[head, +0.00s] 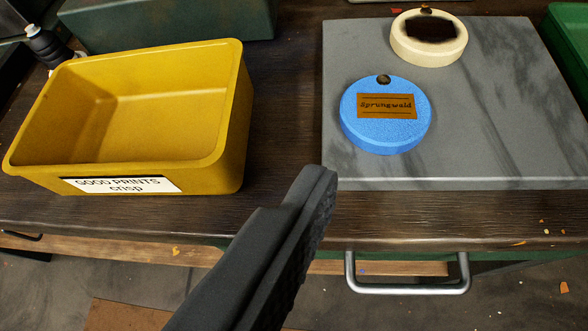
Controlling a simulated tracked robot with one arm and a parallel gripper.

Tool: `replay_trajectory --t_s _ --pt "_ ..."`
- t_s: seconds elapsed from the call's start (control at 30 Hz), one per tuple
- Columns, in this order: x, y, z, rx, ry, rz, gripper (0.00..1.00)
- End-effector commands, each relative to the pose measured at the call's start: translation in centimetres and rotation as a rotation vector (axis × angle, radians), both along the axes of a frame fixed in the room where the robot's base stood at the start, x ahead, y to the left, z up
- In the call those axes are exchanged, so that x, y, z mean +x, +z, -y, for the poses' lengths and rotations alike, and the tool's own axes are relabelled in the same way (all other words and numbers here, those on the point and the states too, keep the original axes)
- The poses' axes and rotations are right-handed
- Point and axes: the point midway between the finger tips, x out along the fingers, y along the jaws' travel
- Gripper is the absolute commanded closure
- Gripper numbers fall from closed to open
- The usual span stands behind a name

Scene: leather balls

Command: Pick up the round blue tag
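The round blue tag (385,135) lies flat on a grey stone slab (490,110). It has a hole near its far edge and a brown label reading "Sprungwald". My gripper (318,185) reaches in from the bottom of the head view, its tip to the left of the slab's near left corner. The tip is below and left of the blue tag in the picture and apart from it. Only a dark finger shape with a ridged side shows, and I cannot tell if the fingers are apart. No held object is visible.
A round cream tag (450,49) with a dark patch lies farther back on the slab. A yellow bin (215,150) labelled "GOOD PRINTS crisp" stands at left. A dark bottle (45,45) is behind it. A metal drawer handle (408,288) sits below the table edge.

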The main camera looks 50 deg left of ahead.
Motion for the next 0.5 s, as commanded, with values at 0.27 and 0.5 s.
replay_trajectory --t_s 0.27,0.5 --pt "-1.2 -2.9 -3.0 0.087 0.087 -0.008 0.12" --pt "1.8 -4.9 -4.4 0.085 0.089 -0.009 0.12"
